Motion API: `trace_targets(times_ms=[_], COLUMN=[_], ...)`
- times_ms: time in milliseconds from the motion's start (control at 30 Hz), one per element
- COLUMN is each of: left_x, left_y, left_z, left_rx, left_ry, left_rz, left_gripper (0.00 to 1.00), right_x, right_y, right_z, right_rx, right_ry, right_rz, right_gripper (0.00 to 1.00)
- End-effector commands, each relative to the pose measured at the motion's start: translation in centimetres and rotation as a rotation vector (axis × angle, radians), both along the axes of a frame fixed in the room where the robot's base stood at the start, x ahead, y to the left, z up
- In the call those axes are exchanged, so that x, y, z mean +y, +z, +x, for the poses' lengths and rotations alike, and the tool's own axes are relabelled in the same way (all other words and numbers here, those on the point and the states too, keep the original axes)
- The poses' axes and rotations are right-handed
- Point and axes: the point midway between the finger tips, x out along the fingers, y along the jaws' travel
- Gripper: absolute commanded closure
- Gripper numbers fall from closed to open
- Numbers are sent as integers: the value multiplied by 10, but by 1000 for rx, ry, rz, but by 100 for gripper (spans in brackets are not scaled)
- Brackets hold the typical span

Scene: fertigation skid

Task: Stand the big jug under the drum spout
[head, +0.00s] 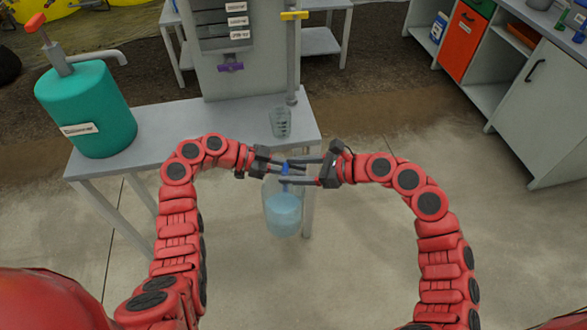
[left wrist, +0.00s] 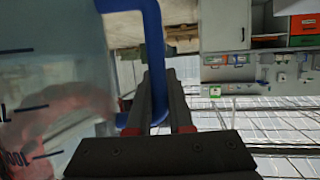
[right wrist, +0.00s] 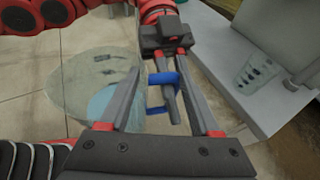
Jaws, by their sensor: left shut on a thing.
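The big jug (head: 283,213) is clear with blue liquid in its lower part and a blue handle (head: 285,172). It hangs upright in front of the bench's right end. My left gripper (head: 300,168) is shut on the handle, which also shows between its fingers in the left wrist view (left wrist: 158,95). My right gripper (right wrist: 165,95) has its fingers apart, with the handle and the left gripper's fingers between them. The teal drum (head: 88,110) stands on the bench's left part. Its spout (head: 100,57) points right over the bench top.
A small graduated beaker (head: 281,122) stands on the bench (head: 180,120) near its right end, below a vertical pipe with a yellow valve handle (head: 294,15). A grey panel rises behind. The bench top between drum and beaker is clear. Cabinets (head: 545,110) stand at right.

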Motion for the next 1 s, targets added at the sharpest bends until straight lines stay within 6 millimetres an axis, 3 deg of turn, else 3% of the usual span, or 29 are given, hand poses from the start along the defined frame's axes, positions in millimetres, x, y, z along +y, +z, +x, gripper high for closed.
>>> trace_targets(times_ms=[100,133,300,633,1000], left_x=[-2,-2,-2,3,56], left_y=[2,2,2,3,23], left_z=[-1,0,0,0,-2], left_rx=[-1,-1,-1,-2,-6], left_ry=[-3,-3,-3,-2,0], left_rz=[-4,-4,-4,-4,-3], left_gripper=[100,76,46,46,46], right_x=[0,1,1,0,0], right_y=[1,2,1,0,0], right_z=[0,0,0,0,0], right_rx=[0,1,1,1,2], right_ry=[-1,-1,1,1,-1], right_rz=[2,4,3,1,-1], right_gripper=[100,100,100,100,100])
